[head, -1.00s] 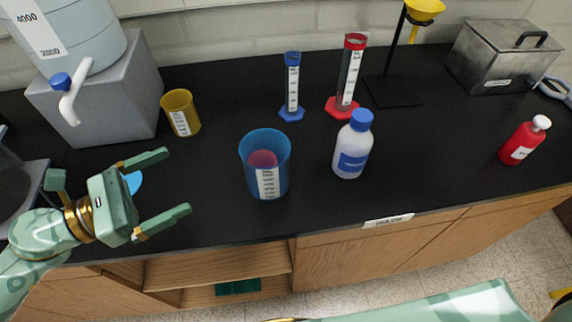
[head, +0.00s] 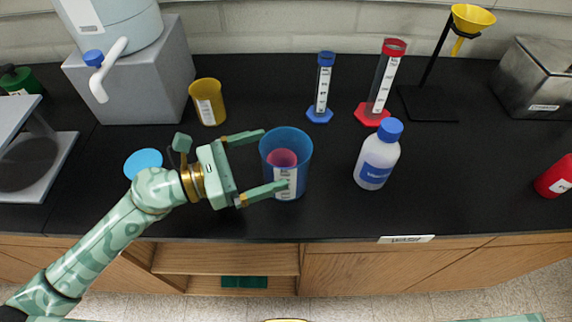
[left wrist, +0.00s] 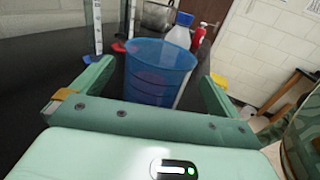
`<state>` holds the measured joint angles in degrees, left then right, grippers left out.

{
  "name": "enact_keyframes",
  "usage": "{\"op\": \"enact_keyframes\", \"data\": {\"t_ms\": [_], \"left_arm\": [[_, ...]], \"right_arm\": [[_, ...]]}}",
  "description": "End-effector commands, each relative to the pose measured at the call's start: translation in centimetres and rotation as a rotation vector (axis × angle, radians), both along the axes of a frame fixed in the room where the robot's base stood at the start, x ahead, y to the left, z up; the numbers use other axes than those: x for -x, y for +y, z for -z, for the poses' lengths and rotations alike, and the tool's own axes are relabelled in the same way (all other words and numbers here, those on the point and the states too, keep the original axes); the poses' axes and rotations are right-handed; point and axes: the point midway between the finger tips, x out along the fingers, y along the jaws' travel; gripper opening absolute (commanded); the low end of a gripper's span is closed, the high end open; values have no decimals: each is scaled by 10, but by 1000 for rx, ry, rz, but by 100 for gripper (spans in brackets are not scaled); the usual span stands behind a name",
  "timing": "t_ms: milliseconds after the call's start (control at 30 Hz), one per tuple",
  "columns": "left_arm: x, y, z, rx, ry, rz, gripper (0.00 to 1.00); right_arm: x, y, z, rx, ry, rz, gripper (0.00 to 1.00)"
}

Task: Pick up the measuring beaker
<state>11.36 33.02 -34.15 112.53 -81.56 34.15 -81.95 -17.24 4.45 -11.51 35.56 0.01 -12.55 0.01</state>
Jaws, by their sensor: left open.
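The measuring beaker (head: 300,150) is a blue, see-through cup with a white scale label and something pinkish-red inside. It stands upright on the black bench. My left gripper (head: 274,160) is open and level with the bench, pointing right at the beaker. Its fingertips reach the beaker's left side, one at the far side and one at the near side. In the left wrist view the beaker (left wrist: 158,72) shows between the two spread fingers. Whether either finger touches it I cannot tell. My right gripper is out of view.
A white bottle with a blue cap (head: 377,160) stands right of the beaker. A yellow cup (head: 208,102) is behind the gripper. Blue (head: 322,88) and red (head: 382,85) graduated cylinders stand farther back. The bench's front edge carries a label (head: 406,239).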

Motion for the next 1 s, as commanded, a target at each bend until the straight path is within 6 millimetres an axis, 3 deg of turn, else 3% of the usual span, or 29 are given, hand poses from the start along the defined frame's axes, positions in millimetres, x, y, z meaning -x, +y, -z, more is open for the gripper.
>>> {"op": "enact_keyframes", "data": {"t_ms": [300, 567, 667, 800, 1000], "left_arm": [[-18, -42, -5, 2, 0, 1, 100], [-19, -47, -3, -1, 0, 1, 100], [-19, -47, -3, -1, 0, 1, 78], [-19, -46, -4, 0, 1, 0, 39], [-19, -46, -4, 1, 0, 0, 37]], "right_arm": [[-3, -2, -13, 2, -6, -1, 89], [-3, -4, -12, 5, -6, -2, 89], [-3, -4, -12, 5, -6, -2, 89], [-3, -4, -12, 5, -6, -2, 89], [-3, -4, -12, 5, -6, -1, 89]]}}
